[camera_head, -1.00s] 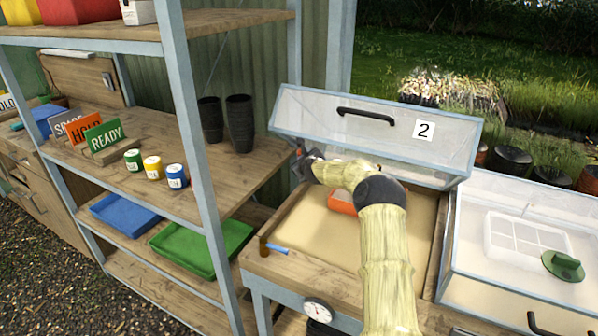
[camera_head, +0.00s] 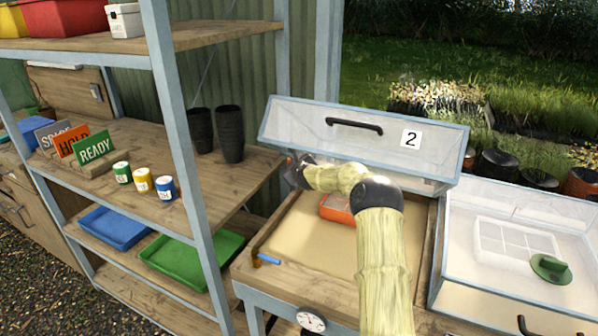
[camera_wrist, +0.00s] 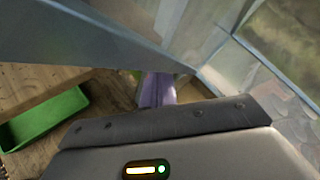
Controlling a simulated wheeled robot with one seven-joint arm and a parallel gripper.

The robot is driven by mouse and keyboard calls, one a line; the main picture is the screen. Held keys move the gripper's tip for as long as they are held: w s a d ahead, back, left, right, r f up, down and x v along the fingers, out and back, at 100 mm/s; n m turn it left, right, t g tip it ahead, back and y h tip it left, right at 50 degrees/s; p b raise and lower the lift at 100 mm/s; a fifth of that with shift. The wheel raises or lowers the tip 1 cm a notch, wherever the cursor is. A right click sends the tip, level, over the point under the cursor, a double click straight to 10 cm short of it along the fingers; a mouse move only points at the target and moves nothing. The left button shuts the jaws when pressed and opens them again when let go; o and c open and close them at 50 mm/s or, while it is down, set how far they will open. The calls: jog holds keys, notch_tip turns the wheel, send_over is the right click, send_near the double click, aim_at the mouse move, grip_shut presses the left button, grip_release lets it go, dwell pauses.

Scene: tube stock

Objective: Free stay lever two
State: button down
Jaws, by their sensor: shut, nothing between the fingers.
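The lid marked 2 (camera_head: 365,135) is raised over the sand-filled frame (camera_head: 300,240), its black handle (camera_head: 354,125) on its face. My gripper (camera_head: 290,167) is shut at the lower left corner of this lid; whether it touches the lid, I cannot tell. A small lever-like piece with a blue end (camera_head: 267,260) is at the frame's left rim, below and apart from my gripper. I cannot tell whether it is stay lever two. In the wrist view, a pale purple piece (camera_wrist: 156,90) shows past my gripper's edge, its nature unclear.
A shelf upright (camera_head: 185,150) stands close left of the frame. The shelves hold two dark pots (camera_head: 230,135), small tins (camera_head: 143,180) and a green tray (camera_head: 190,262). An orange object (camera_head: 337,208) lies on the sand. A neighbouring clear-lidded frame (camera_head: 480,260) is at right.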

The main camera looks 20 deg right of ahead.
jog(key=b+v, duration=0.2)
jog(key=v, duration=0.9)
jog(key=shift+w, duration=0.1)
